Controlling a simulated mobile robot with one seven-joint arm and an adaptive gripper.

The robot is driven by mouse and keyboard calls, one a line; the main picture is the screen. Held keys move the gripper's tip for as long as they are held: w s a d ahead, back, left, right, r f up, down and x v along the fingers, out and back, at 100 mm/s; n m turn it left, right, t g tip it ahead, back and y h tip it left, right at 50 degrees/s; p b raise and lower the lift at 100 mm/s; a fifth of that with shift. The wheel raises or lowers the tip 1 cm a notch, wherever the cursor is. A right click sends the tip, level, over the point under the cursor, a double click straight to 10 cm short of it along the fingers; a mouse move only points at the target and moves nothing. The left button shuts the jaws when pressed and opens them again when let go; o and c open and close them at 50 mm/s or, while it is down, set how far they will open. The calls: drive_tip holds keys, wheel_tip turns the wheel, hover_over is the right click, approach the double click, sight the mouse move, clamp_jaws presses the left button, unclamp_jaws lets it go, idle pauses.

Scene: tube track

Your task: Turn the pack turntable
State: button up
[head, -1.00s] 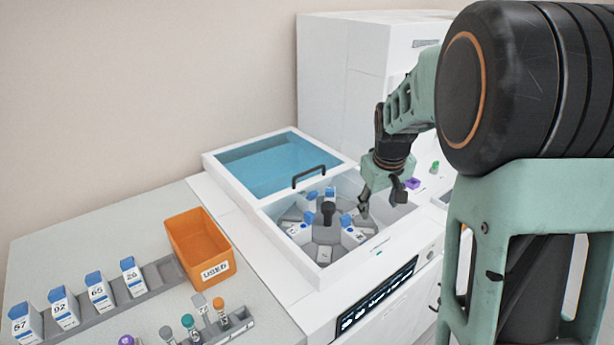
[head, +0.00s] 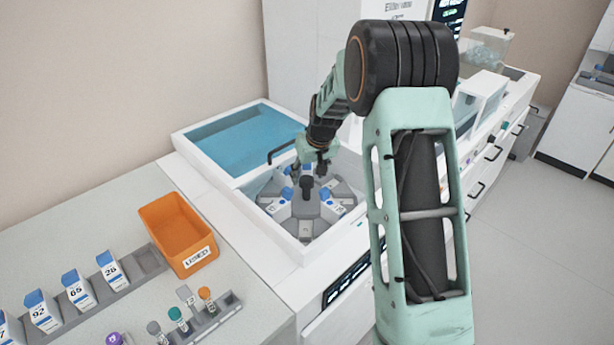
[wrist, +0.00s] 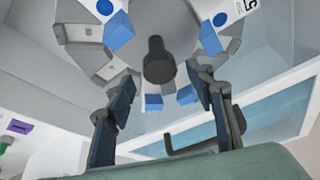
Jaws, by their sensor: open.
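The pack turntable (head: 308,228) is a round grey carousel with wedge-shaped slots in an open white well of the machine. Several white packs with blue caps stand in its slots, and other slots look empty. A dark knob (head: 306,187) rises from its centre; in the wrist view the knob (wrist: 158,62) shows between and beyond my fingertips. My gripper (head: 306,170) is over the far side of the turntable, close to the knob. In the wrist view my gripper (wrist: 160,80) is open, its two dark fingers apart with nothing between them. Contact with the knob cannot be told.
The blue-windowed lid (head: 235,145) with a black handle (head: 285,150) lies left of the well. An orange bin (head: 176,236), numbered packs in a rack (head: 150,262) and a tube rack (head: 215,318) stand on the left counter. White well walls surround the turntable.

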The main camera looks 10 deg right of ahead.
sight(306, 193)
drive_tip(key=shift+x, duration=1.2)
drive_tip(key=shift+c, duration=0.3)
clamp_jaws()
